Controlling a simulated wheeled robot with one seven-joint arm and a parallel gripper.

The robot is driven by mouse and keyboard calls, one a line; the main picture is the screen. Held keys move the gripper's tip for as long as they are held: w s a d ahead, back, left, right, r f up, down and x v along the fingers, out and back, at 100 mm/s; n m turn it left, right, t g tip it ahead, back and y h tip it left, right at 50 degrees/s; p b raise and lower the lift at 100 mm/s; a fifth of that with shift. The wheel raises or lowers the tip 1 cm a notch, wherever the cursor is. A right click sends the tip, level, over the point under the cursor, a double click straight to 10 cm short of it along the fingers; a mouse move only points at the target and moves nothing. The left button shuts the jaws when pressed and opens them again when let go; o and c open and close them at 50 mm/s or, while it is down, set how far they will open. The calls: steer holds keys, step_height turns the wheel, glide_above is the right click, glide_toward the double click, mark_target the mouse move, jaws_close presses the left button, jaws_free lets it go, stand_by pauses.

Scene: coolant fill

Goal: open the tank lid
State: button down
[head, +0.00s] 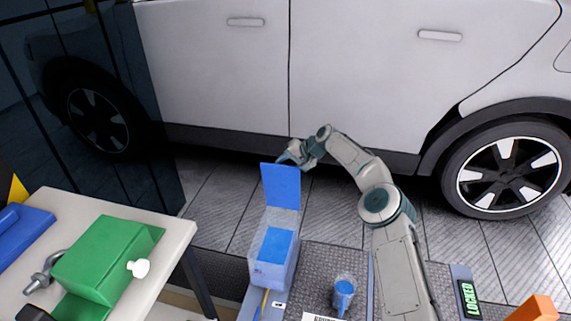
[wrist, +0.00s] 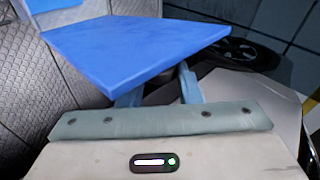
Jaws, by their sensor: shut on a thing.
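The blue tank lid (head: 281,186) stands raised, roughly upright, above the back of the tank (head: 268,274). The tank is a pale box, and blue shows at its uncovered top. My gripper (head: 288,158) is at the lid's upper edge and is shut on it. In the wrist view the lid (wrist: 125,45) is a broad blue slab just beyond my gripper's fingers (wrist: 160,92). The lid partly covers the fingertips there, so the exact contact is hidden.
A panel reading LOCKED (head: 468,298) and an orange block (head: 532,309) are at the lower right. A pale table (head: 172,240) with a green vise (head: 108,258) is left. A white car (head: 370,80) stands behind.

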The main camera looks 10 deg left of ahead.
steer(key=c, duration=1)
jaws_free()
steer(key=shift+s+a, duration=0.1)
steer(key=shift+a, duration=0.15)
steer(key=shift+d, duration=0.2)
steer(key=v, duration=1.3)
steer(key=shift+d+r, duration=0.2)
steer(key=shift+d, duration=0.05)
